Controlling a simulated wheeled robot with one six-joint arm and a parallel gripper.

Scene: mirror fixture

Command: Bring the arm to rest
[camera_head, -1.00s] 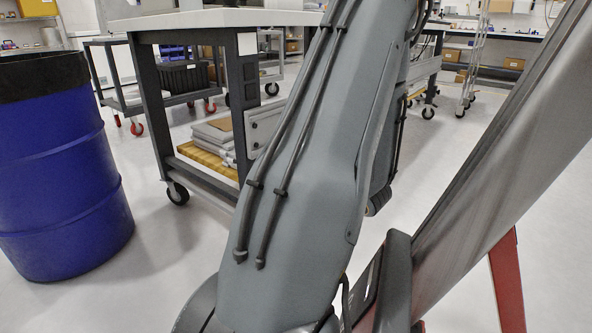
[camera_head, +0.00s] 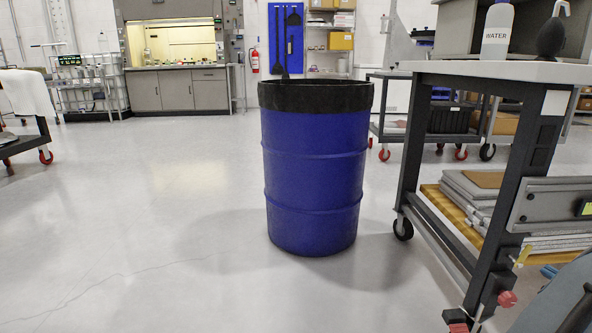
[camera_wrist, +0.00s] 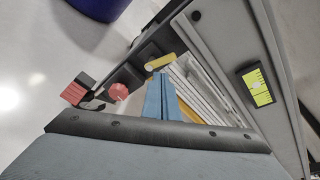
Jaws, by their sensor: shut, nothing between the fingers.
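My gripper shows in the wrist view as two blue fingers (camera_wrist: 160,82) close together, with nothing between them. They stick out past the black-edged grey part of my arm (camera_wrist: 140,158). Behind them are the lower shelf and frame of a workbench cart. In the head view the blue fingertips (camera_head: 548,271) show small at the lower right, and my grey arm (camera_head: 565,300) fills only that corner. Most of my arm lies outside the head view. Whether the fingers touch the cart, I cannot tell.
The cart (camera_head: 525,72) stands close at the right, with a red knob (camera_head: 507,299) and stacked boards (camera_head: 470,195) low on it. A blue barrel (camera_head: 312,180) with a black rim stands mid-floor. The floor (camera_head: 150,220) to its left is clear.

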